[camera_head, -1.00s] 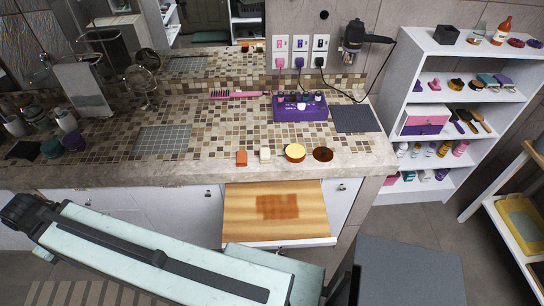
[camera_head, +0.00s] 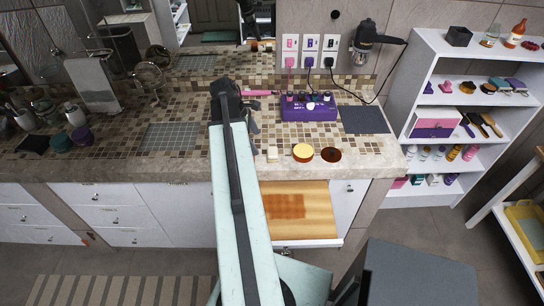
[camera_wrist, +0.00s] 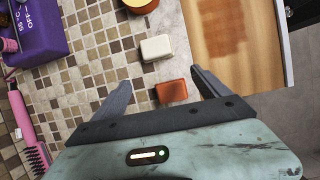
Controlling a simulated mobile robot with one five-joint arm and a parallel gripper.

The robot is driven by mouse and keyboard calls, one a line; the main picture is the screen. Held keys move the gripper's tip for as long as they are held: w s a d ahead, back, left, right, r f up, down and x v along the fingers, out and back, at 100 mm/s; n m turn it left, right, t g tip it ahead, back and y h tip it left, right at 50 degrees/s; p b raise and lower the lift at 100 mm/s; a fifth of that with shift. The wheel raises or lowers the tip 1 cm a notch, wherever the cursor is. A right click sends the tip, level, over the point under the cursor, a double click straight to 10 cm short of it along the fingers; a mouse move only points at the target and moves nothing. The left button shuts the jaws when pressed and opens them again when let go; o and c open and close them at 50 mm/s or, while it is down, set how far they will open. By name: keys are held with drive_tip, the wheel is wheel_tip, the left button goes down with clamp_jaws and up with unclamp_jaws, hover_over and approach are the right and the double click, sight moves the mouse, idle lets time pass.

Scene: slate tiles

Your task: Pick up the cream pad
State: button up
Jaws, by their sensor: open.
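The cream pad (camera_head: 272,154) lies near the counter's front edge in the head view, just right of my arm. In the wrist view the cream pad (camera_wrist: 156,48) is a small pale block beyond my fingertips, untouched. My gripper (camera_wrist: 161,80) is open and empty, above the counter. A rust-orange pad (camera_wrist: 171,91) shows between its fingers, nearer than the cream pad; my arm hides it in the head view. My gripper (camera_head: 230,100) reaches over the counter in the head view, where its fingers are hard to make out.
A yellow-topped round item (camera_head: 302,152) and a dark brown round one (camera_head: 331,154) stand right of the cream pad. A purple box (camera_head: 308,108) and a pink brush (camera_wrist: 33,140) lie farther back. An open drawer with a wooden top (camera_head: 300,208) juts out below the counter edge.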

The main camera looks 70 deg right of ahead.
sight(272, 151)
drive_tip(key=s+f+b, duration=0.2)
drive_tip(key=s+d+f+b, duration=0.1)
drive_tip(key=s+f+b, duration=0.1)
drive_tip(key=f+b, duration=0.1)
drive_tip(key=s+d+f+b, duration=0.1)
drive_tip(key=s+f+b, duration=0.1)
drive_tip(key=shift+d+f+b, duration=0.2)
drive_tip(key=shift+f+b, duration=0.1)
drive_tip(key=shift+b, duration=0.05)
drive_tip(key=shift+r, duration=0.2)
drive_tip(key=c, duration=1.6)
wheel_tip(272, 151, up, 10)
drive_tip(key=p, duration=1)
